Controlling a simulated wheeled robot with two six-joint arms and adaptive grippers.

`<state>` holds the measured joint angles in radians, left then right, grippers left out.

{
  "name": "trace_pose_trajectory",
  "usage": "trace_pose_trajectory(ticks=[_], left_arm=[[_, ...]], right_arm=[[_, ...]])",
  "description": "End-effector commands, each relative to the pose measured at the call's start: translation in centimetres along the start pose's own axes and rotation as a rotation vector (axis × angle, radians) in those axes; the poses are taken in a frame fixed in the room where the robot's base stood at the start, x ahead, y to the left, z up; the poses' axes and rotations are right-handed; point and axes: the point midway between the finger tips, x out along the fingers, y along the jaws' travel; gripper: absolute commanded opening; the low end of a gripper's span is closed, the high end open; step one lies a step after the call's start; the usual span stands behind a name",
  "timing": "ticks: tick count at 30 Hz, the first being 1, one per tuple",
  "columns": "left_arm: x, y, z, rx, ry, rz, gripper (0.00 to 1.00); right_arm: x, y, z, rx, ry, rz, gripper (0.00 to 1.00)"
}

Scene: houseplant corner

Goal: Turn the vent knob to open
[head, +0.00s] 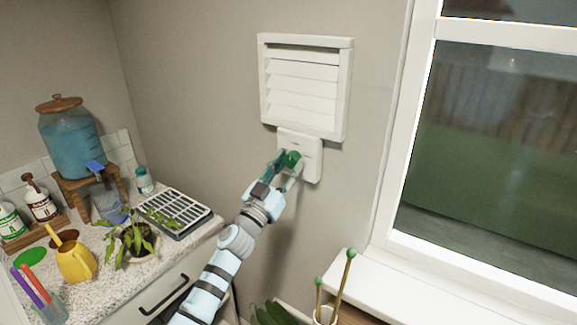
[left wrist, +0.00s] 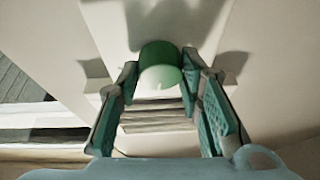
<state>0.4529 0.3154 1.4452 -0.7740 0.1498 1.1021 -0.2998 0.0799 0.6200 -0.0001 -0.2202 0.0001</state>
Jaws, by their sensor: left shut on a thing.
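The green vent knob (head: 291,159) sits on a white control plate (head: 312,160) on the wall, just below the white louvered vent (head: 303,88). The vent's slats look slanted and overlapping. My left gripper (head: 287,165) reaches up to the plate and is shut on the knob. In the left wrist view the green knob (left wrist: 160,64) lies between the two teal fingers of my left gripper (left wrist: 160,80). Part of the knob is hidden by the fingers in the head view. My right gripper is not in view.
A counter (head: 98,300) at left holds a blue-filled dispenser (head: 72,145), a potted plant (head: 138,240), a slatted tray (head: 178,212) and a yellow watering can (head: 76,262). A window (head: 490,150) with a white sill (head: 420,290) is at right. The wall around the plate is clear.

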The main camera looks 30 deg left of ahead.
Motion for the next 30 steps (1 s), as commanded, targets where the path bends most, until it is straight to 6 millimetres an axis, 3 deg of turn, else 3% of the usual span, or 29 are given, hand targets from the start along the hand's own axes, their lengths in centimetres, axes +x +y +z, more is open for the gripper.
trace_pose_trajectory(ticks=[30], left_arm=[[0.1,-0.6,-0.3,0.826,0.039,0.350,0.06]], right_arm=[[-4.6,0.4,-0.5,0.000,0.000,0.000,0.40]])
